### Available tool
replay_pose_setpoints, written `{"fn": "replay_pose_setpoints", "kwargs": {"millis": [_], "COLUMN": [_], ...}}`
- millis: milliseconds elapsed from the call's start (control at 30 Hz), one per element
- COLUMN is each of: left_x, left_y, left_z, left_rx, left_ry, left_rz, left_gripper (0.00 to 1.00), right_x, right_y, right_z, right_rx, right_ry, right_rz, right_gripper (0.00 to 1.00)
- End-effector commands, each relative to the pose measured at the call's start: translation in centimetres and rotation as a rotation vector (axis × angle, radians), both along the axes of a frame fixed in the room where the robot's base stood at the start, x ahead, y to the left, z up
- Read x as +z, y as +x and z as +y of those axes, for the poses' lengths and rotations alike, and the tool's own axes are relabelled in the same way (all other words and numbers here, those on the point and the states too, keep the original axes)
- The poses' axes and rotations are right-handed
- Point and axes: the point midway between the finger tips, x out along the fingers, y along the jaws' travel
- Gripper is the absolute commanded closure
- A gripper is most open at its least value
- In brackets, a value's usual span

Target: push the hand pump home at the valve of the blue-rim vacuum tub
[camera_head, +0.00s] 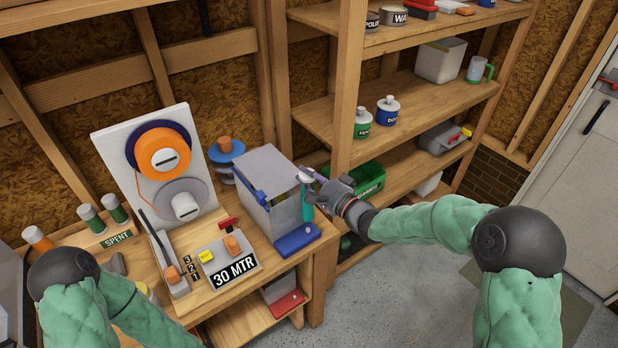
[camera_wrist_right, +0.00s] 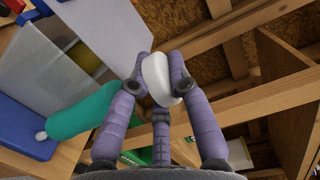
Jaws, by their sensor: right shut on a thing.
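The tub (camera_head: 272,222), a clear box with blue at its rim and a grey lid, stands at the bench's right end. Its wall also shows in the wrist view (camera_wrist_right: 65,80). My right gripper (camera_head: 309,178) is shut on the white top of the hand pump (camera_wrist_right: 157,80), at the tub's right side. The pump's teal body (camera_head: 307,206) hangs below the fingers, and in the wrist view it ends in a small white tip. I cannot make out the valve or whether the tip touches it. My left gripper is out of view; only my left arm shows.
A blue block (camera_head: 297,240) lies at the bench's front right corner, close under the pump. A wooden shelf post (camera_head: 346,90) and a green bin (camera_head: 369,178) stand close to my right gripper. The 30 MTR panel (camera_head: 233,273) lies to the left.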

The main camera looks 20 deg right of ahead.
Motion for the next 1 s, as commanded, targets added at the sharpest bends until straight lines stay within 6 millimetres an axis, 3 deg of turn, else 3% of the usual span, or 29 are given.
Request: {"fn": "replay_pose_setpoints", "kwargs": {"millis": [200,700,1000], "left_x": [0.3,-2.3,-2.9], "left_y": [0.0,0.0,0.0], "left_z": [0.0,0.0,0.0], "left_rx": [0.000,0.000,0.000], "left_ry": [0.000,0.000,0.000], "left_rz": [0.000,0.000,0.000], "left_gripper": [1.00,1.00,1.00], "right_x": [0.1,-3.7,-4.7], "right_y": [0.0,0.0,0.0], "right_z": [0.0,0.0,0.0], "right_rx": [-0.001,-0.001,-0.001], "right_ry": [0.000,0.000,0.000], "right_rz": [-0.001,-0.001,-0.002], "right_gripper": [1.00,1.00,1.00]}}
